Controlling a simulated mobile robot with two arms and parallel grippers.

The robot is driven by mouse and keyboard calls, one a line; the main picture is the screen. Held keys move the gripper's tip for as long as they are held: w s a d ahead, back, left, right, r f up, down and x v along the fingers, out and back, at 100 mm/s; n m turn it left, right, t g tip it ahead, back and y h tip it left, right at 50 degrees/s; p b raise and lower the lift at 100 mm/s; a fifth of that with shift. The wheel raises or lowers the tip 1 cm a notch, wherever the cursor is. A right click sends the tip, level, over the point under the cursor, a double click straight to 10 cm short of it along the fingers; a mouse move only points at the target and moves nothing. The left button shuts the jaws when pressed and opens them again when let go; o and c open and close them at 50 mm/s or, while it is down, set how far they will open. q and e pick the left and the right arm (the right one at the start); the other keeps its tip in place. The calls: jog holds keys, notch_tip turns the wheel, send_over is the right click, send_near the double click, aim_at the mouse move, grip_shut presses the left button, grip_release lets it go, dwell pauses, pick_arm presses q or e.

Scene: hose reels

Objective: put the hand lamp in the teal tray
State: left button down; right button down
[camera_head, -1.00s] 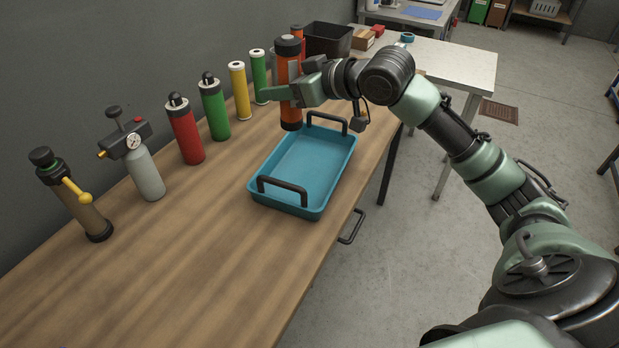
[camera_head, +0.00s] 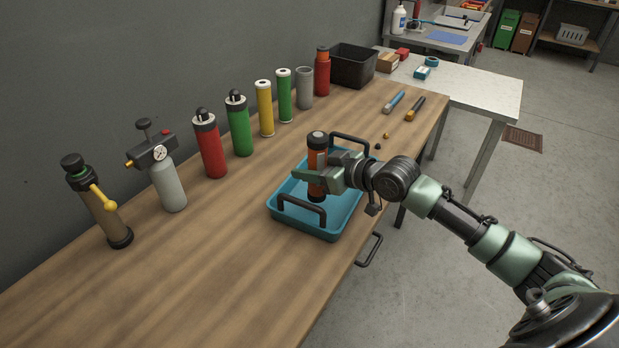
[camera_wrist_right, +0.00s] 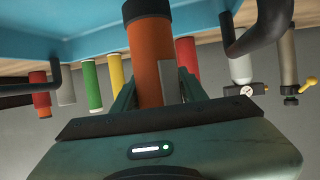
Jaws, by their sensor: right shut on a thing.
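The hand lamp (camera_head: 317,160) is an orange cylinder with black ends. My right gripper (camera_head: 312,177) is shut around its middle and holds it upright over the teal tray (camera_head: 325,232). The lamp's lower end is inside the tray's outline; I cannot tell whether it touches the tray floor. The tray has two black handles and looks otherwise empty. In the right wrist view the lamp (camera_wrist_right: 156,70) stands between the fingers, with the teal tray (camera_wrist_right: 60,22) beyond its black end. My left gripper is not in view.
A row of cylinders runs along the wall, including a red one (camera_head: 209,148), a green one (camera_head: 239,125) and a grey gauge bottle (camera_head: 167,185). A black bin (camera_head: 353,66) stands behind. The bench's front left is clear.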

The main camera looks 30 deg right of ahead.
jog(key=shift+f, duration=1.65)
jog(key=c, duration=0.8)
grip_release()
jog(key=shift+f, duration=0.1)
jog(key=shift+s, duration=0.1)
jog(key=v, duration=1.2)
